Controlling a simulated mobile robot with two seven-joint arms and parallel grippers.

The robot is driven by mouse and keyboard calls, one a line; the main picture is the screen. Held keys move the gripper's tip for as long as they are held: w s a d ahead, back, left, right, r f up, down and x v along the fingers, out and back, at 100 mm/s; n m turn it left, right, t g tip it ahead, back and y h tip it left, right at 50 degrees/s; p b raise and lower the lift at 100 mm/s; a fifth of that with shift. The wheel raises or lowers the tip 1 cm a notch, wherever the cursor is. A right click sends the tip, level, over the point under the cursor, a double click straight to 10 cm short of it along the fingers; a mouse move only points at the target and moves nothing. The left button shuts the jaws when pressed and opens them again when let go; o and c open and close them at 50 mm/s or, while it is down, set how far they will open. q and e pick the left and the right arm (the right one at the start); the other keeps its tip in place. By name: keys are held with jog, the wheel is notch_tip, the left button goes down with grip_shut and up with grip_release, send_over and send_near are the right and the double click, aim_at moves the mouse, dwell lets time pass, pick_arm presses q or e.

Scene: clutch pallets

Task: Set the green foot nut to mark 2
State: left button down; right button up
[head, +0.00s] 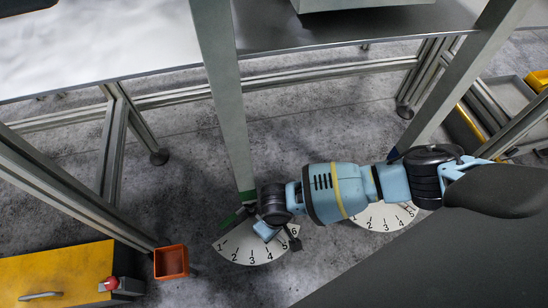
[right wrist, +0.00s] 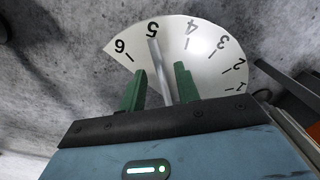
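A pale fan dial (head: 250,252) numbered 1 to 6 lies on the floor below a table leg with a green band (head: 245,194). A dark green piece (head: 232,219) shows left of my right gripper (head: 267,231), close to mark 1. My gripper hides the foot and most of the green nut. In the right wrist view, two green prongs (right wrist: 184,82) stand either side of a pale rod (right wrist: 158,72) lying toward mark 5 on the dial (right wrist: 205,62). I cannot tell whether the prongs are fingers or nut parts. My left gripper is not in view.
A second dial (head: 388,217) lies to the right, partly behind my right arm, near a leg with a blue band (head: 393,154). An orange bin (head: 171,262) and a yellow-topped cabinet (head: 55,273) stand at lower left. Table frame rails (head: 280,78) cross behind.

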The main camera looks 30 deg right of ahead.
jog(key=shift+f, duration=0.3)
jog(key=c, duration=0.6)
grip_shut()
jog(key=shift+s, duration=0.1)
